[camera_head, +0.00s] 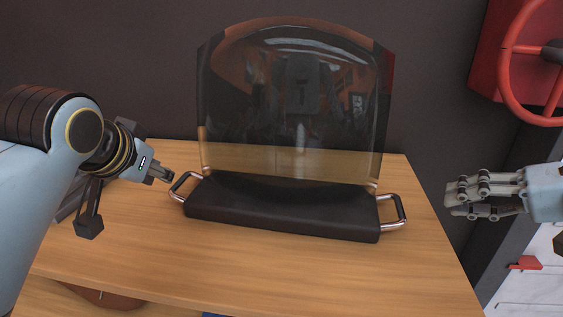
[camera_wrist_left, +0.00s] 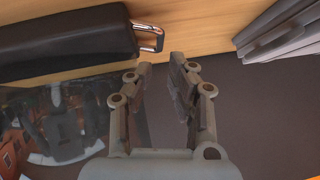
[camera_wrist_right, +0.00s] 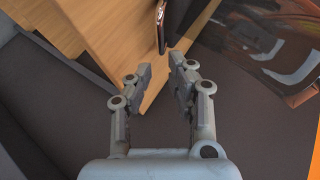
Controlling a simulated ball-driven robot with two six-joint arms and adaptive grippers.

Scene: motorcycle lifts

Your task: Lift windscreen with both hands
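The windscreen (camera_head: 290,100) is a clear, smoky curved panel standing upright on a black padded base (camera_head: 280,205) with a metal handle at each end. My left gripper (camera_head: 168,175) is open and empty, close to the left handle (camera_head: 178,188); in the left wrist view that handle (camera_wrist_left: 158,40) lies beyond the fingertips (camera_wrist_left: 161,65). My right gripper (camera_head: 450,197) is open and empty, to the right of the right handle (camera_head: 402,208) with a clear gap. In the right wrist view a handle (camera_wrist_right: 160,25) shows ahead of the fingertips (camera_wrist_right: 161,68).
The base rests on a wooden table (camera_head: 240,268), with bare wood in front of it. A dark wall (camera_head: 120,60) stands behind. A red wheel (camera_head: 507,55) is mounted at the upper right. A grey object (camera_wrist_left: 285,30) lies at the table's left side.

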